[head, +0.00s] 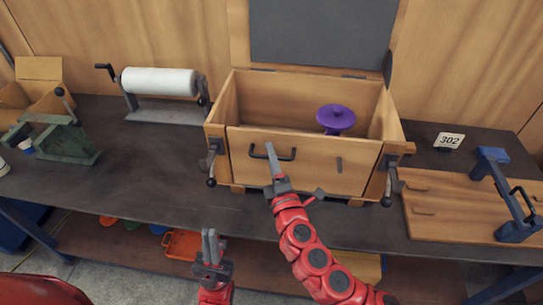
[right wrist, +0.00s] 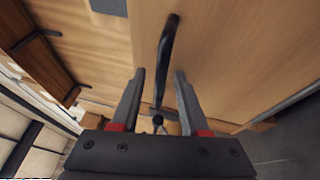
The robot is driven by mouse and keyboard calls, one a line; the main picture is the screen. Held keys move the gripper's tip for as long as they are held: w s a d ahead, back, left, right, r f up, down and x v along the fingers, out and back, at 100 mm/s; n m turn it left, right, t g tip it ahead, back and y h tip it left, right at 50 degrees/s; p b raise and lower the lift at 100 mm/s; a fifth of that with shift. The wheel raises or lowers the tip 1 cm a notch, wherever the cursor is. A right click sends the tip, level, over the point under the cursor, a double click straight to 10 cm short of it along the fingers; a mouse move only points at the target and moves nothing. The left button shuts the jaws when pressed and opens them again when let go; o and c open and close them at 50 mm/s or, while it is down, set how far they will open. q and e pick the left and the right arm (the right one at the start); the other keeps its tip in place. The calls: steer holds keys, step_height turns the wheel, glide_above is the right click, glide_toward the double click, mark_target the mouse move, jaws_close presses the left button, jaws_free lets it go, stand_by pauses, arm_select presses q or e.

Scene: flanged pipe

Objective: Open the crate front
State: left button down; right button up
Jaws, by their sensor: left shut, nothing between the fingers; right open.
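The wooden crate (head: 394,128) stands on the dark bench with its lid (head: 322,35) raised. Its front panel (head: 320,165) is upright and closes the front side. A dark bar handle (head: 285,156) is on the panel; it also shows in the right wrist view (right wrist: 166,50). Dark latches with ball-ended levers sit at the left (head: 212,162) and right (head: 388,182) front corners; I cannot tell if they are fastened. My right gripper (head: 270,147) is open at the handle, its fingers on either side of the bar in the wrist view. My left gripper (head: 210,234) is shut and empty, low before the bench.
A purple flanged piece (head: 336,117) is inside the crate. A white roll on a stand (head: 160,82) and a green vise-like tool (head: 62,143) are left. A wooden board (head: 440,200), blue clamp (head: 508,195) and "302" sign (head: 449,141) are right.

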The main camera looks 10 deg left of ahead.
jaws_close()
stand_by(1.4)
